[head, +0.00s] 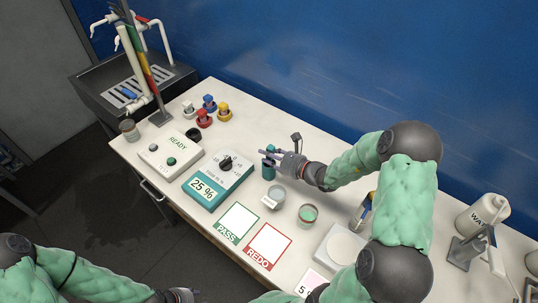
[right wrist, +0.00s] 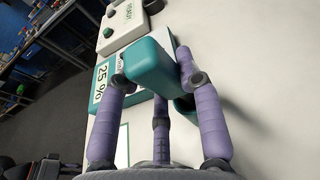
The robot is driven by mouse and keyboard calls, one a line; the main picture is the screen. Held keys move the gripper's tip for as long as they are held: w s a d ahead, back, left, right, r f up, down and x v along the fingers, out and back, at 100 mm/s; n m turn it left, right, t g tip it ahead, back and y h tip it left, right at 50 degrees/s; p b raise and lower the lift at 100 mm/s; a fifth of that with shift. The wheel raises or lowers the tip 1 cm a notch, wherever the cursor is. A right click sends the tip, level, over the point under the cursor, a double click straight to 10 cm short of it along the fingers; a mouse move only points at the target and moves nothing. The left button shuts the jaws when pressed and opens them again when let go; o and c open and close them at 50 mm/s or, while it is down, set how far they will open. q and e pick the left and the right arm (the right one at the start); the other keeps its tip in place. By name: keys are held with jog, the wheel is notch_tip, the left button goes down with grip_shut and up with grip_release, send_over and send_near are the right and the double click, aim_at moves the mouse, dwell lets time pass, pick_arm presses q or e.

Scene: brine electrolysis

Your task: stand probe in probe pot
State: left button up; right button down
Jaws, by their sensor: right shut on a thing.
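The probe, a teal block-like handle (head: 268,168), is held in my right gripper (head: 272,158) above the white bench, just right of the teal 25 % meter. In the right wrist view the teal handle (right wrist: 150,68) sits between the purple fingers of my right gripper (right wrist: 155,85); its lower end is partly hidden. Two small pots stand in front of it: a grey one (head: 277,191) with a white tag and one with a teal inside (head: 308,213). I cannot tell which is the probe pot. My left gripper (head: 182,295) is partly cut off at the bottom edge.
The teal meter (head: 217,180) and white READY box (head: 170,154) stand to the left. Colored knobs (head: 204,118) are behind. PASS (head: 238,222) and REDO (head: 268,246) cards lie in front. A white round-topped device (head: 343,245) and WATER bottle (head: 482,212) stand right.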

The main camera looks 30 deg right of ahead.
jog(key=c, duration=0.8)
grip_release()
jog(key=shift+o, duration=0.2)
jog(key=v, duration=0.7)
jog(key=shift+s, duration=0.25)
jog(key=shift+d, duration=0.1)
